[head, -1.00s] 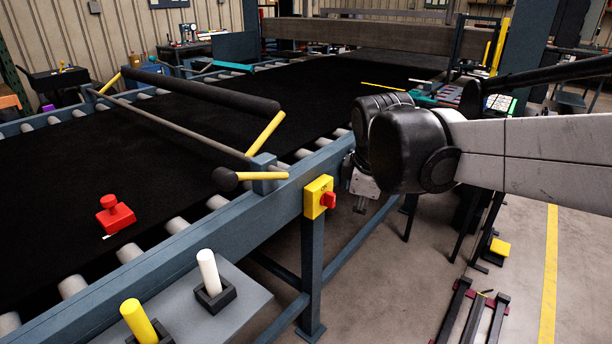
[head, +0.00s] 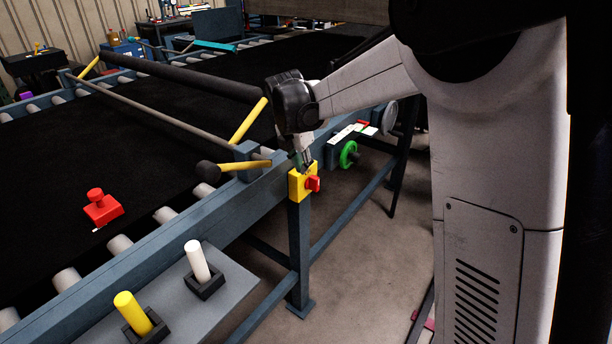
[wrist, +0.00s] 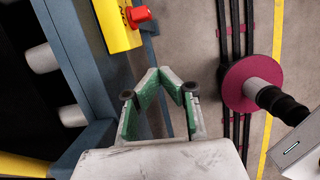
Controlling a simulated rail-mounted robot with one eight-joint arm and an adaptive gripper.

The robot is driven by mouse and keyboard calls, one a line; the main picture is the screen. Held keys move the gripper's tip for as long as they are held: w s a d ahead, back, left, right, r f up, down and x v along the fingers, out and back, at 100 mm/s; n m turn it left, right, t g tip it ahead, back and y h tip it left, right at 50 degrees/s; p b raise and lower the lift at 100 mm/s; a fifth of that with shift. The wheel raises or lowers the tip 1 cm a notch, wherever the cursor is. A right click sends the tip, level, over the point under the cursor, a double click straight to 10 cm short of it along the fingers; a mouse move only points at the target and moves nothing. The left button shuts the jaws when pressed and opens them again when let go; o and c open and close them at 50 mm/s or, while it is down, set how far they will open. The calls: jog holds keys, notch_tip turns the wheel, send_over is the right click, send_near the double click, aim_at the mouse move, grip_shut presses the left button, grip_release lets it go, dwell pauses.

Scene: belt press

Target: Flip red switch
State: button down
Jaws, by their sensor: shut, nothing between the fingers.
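The red switch (head: 313,184) is a small red knob on the front of a yellow box (head: 296,186), mounted on the blue frame rail above a leg. My gripper (head: 303,167) is at the top of the box, just above and beside the switch. From the head view I cannot tell whether it touches the box. In the wrist view the red switch (wrist: 139,15) and yellow box (wrist: 118,28) are at the top edge, beyond and left of my fingertips, with a gap. My gripper (wrist: 160,74) is shut and empty, its green-padded fingers converging.
A red button block (head: 102,208) lies on the black belt. White (head: 196,260) and yellow (head: 132,312) levers stand on a grey panel at lower left. A green wheel (head: 349,154) is beyond the switch. A yellow-ended bar (head: 250,121) crosses above the belt. Floor right of the leg is open.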

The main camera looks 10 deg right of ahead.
aim_at(312, 182)
jog(key=shift+w+a+f+n, duration=0.15)
jog(key=shift+w+f+n, duration=0.25)
jog(key=shift+w, duration=0.1)
jog(key=w+d+f, duration=0.1)
jog(key=f, duration=0.2)
jog(key=w+d+f, duration=0.1)
jog(key=f, duration=0.2)
jog(key=w+d+f, duration=0.1)
jog(key=d+f, duration=0.1)
jog(key=f, duration=0.1)
jog(key=shift+w+f, duration=0.15)
jog(key=shift+f, duration=0.1)
jog(key=shift+w+d, duration=0.45)
jog(key=shift+a, duration=0.15)
